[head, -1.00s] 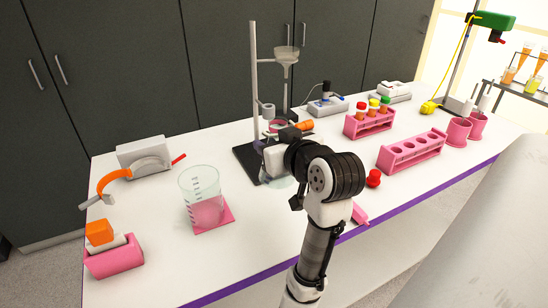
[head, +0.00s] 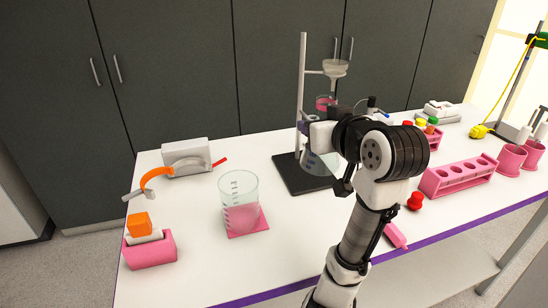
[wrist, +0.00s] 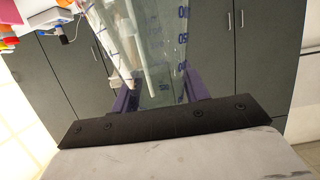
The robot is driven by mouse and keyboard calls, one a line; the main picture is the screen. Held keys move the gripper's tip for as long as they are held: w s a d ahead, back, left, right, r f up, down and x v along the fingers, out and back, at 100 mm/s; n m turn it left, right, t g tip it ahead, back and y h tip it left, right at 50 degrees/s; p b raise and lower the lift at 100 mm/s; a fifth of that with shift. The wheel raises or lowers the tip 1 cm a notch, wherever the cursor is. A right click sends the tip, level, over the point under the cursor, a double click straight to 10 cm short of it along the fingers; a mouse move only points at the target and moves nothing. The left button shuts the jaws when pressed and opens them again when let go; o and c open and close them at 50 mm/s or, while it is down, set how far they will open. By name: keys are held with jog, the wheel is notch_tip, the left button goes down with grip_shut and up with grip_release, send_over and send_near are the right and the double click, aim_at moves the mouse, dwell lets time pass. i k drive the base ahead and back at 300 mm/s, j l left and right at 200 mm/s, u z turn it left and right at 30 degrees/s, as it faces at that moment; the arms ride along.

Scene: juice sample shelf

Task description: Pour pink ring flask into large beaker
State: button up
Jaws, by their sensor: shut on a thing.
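The large beaker (head: 240,190) is clear, with graduation marks and pink contents, and stands upright on a pink mat (head: 250,232) at left centre in the head view. My gripper (head: 305,130) is to its right and higher, beside the retort stand. It is shut on the clear pink ring flask (head: 318,166). The flask's pink ring shows above the gripper and its glass base below; the middle is hidden by my gripper. In the wrist view, my gripper's purple fingers (wrist: 158,94) hold the marked glass of the flask (wrist: 160,50) between them.
The retort stand (head: 302,60) with a funnel (head: 336,68) rises directly behind the flask, its dark base (head: 290,176) below. A pink rack (head: 460,177) and red stopper (head: 415,201) are at right. The table between beaker and stand base is clear.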

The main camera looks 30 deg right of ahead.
aim_at(239, 191)
jog(key=k+j, duration=0.15)
jog(key=k, duration=0.35)
jog(key=k+j, duration=0.2)
jog(key=k, duration=0.25)
